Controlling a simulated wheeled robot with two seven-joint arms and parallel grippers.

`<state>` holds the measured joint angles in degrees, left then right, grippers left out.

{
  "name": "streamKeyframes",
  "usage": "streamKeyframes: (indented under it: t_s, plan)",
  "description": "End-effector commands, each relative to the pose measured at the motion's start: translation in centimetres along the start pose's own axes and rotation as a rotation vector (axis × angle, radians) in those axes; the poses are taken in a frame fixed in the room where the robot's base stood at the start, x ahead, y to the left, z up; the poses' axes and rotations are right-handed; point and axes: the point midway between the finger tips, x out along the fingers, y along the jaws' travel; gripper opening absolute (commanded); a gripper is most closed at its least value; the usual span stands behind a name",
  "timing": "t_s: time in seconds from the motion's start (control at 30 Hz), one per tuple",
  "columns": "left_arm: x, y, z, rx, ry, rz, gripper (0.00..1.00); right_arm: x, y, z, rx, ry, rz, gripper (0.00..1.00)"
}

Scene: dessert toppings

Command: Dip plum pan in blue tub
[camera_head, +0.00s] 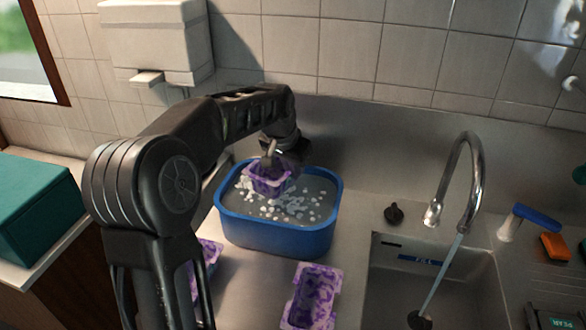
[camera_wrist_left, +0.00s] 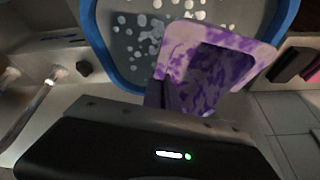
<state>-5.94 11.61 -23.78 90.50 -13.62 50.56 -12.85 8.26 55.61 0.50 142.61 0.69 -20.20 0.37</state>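The plum pan (camera_head: 268,181) is a small square pan, pink with purple blotches. My left gripper (camera_head: 270,158) is shut on its rim and holds it over the left part of the blue tub (camera_head: 278,240). The tub holds grey water with white suds. In the left wrist view the pan (camera_wrist_left: 205,75) hangs from the fingers and the tub's blue rim (camera_wrist_left: 98,45) curves behind it. I cannot tell whether the pan's underside touches the water. My right gripper is not in view.
Two more purple-blotched pans stand on the counter, one in front of the tub (camera_head: 313,296) and one partly behind my arm (camera_head: 208,254). A sink (camera_head: 440,285) with a running faucet (camera_head: 468,190) is at right. A teal box (camera_head: 38,205) is at left.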

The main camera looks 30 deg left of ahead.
Motion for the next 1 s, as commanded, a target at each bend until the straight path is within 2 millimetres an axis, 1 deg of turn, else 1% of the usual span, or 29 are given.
streamKeyframes:
  t_s: [0.03, 1.0]
  plan:
    - [0.7, 0.1, 0.3, 0.000, 0.000, 0.000, 0.00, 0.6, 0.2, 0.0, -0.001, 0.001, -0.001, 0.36]
    - [10.3, 0.7, 4.3, 0.000, -0.001, 0.000, 0.00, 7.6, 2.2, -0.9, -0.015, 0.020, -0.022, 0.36]
